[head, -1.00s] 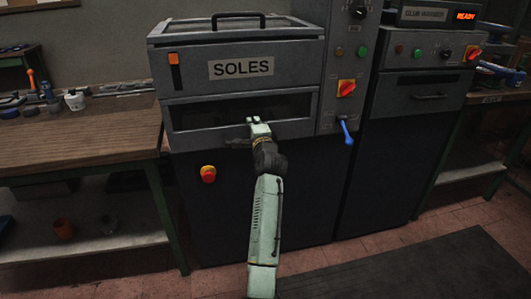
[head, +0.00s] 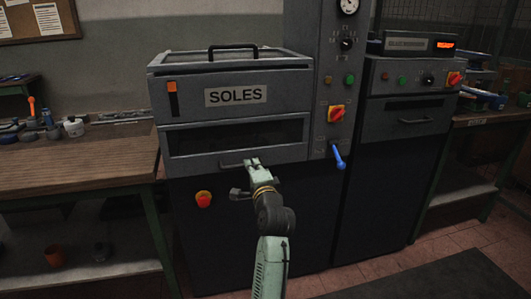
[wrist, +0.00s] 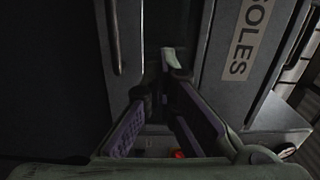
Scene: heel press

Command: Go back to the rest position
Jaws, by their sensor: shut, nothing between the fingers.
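My gripper (head: 252,163) is shut and empty. In the head view it is in front of the SOLES machine (head: 236,78), near the right end of its drawer handle (head: 230,166) and below the dark window (head: 235,137). I cannot tell from this view how far the fingers are from the front. In the wrist view my gripper (wrist: 165,85) faces the machine front, with the handle (wrist: 115,40) at left and the SOLES label (wrist: 248,38) at right.
A blue lever (head: 339,157) and a red-yellow switch (head: 336,114) are on the column at right. A wooden bench (head: 75,160) stands at left and a second machine (head: 410,90) at right.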

